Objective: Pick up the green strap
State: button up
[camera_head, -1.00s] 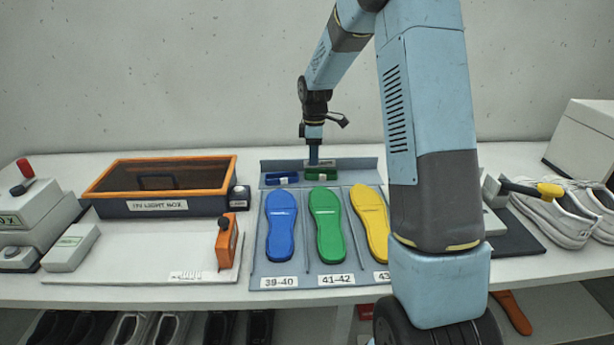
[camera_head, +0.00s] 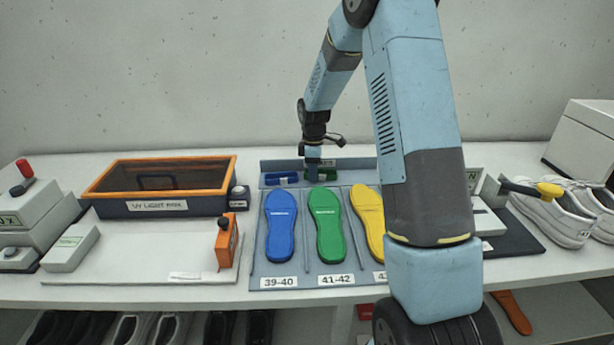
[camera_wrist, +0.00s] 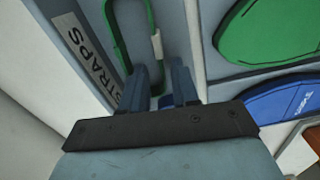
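The green strap (camera_head: 328,175) lies in the back compartment of the grey tray, right of the blue strap (camera_head: 282,179). In the wrist view the green strap (camera_wrist: 119,45) is a long loop with a pale tag on one side. My gripper (camera_head: 312,178) is down at the strap's left part in the head view. In the wrist view my gripper's (camera_wrist: 161,72) two dark blue fingers stand apart, with the tagged side of the loop running toward the gap between them. Whether they touch the strap is unclear. My wrist hides part of the strap in the head view.
A "STRAPS" label (camera_wrist: 90,58) is beside the strap. Blue (camera_head: 281,226), green (camera_head: 327,225) and yellow (camera_head: 369,217) insoles lie in front of the straps. A UV light box (camera_head: 165,188) stands left. The wall is close behind the tray.

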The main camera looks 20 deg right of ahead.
grip_shut()
jog(key=shift+r, duration=0.1)
dwell(0.3)
